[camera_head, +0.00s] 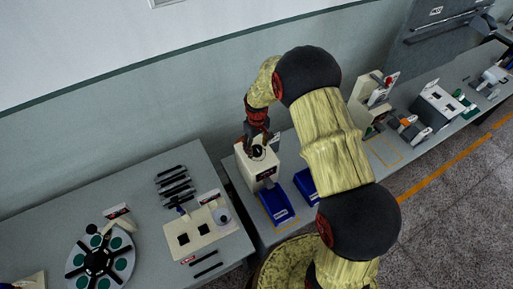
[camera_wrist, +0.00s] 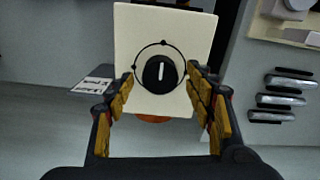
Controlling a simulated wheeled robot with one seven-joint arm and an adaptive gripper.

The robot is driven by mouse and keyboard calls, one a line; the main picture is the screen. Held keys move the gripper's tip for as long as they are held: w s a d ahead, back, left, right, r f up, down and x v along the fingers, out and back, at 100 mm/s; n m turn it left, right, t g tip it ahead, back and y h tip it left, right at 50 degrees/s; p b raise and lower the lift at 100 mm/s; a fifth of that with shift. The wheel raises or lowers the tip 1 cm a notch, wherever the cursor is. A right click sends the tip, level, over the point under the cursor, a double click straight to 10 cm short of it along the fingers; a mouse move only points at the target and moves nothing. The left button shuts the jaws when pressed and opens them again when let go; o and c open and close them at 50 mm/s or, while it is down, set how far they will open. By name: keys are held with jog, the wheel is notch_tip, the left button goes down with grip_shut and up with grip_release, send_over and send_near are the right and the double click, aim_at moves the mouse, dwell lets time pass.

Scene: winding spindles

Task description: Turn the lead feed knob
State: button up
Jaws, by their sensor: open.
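The lead feed knob (camera_wrist: 160,74) is a round black knob with a white line that stands nearly upright. It sits inside a thin dial ring with small dots on the cream top of a box-shaped machine (camera_wrist: 188,22). In the head view the machine (camera_head: 264,172) stands on the bench, and the knob (camera_head: 257,151) shows on its top. My gripper (camera_wrist: 160,90) is open, with one yellow-padded finger on each side of the knob. I cannot tell whether the fingers touch it. In the head view my gripper (camera_head: 257,140) is over the machine's top, partly hidden by its own links.
Blue trays (camera_head: 275,202) lie in front of the machine. To the left are a cream panel (camera_head: 200,232), several dark rods (camera_head: 172,182) and a round plate with green pads (camera_head: 98,262). Another cream machine (camera_head: 362,100) stands to the right. The wall is close behind the bench.

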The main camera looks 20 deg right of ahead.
jog(key=shift+f, duration=0.95)
jog(key=shift+c, duration=1.3)
jog(key=c, duration=0.9)
